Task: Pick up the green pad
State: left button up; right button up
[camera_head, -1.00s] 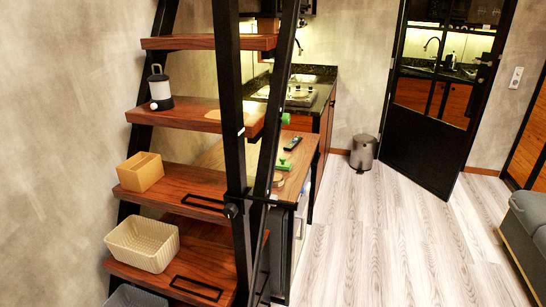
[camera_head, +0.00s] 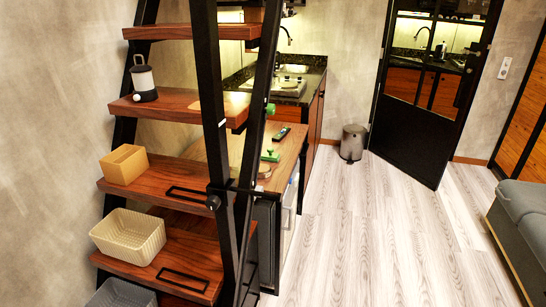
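A small green object (camera_head: 270,155) lies on the wooden counter behind the stair's black posts; it may be the green pad, but it is too small to tell. A second green item (camera_head: 270,109) shows higher up, partly hidden by a post. Neither of my grippers is in view.
The wooden stair (camera_head: 180,172) with black posts stands between me and the counter (camera_head: 288,150). A remote (camera_head: 281,134) lies on the counter. Floor (camera_head: 370,230) at right is clear, beside a grey sofa (camera_head: 520,215).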

aim_at(268, 156)
jog(key=i+l+u, duration=0.2)
jog(key=i+l, duration=0.15)
jog(key=l, duration=0.25)
jog(key=i+l+u, duration=0.2)
jog(key=i+l, duration=0.15)
jog(key=l, duration=0.3)
jog(key=i+l+u, duration=0.1)
jog(key=l, duration=0.2)
jog(key=i+l+u, duration=0.1)
jog(key=l, duration=0.25)
jog(key=i, duration=0.05)
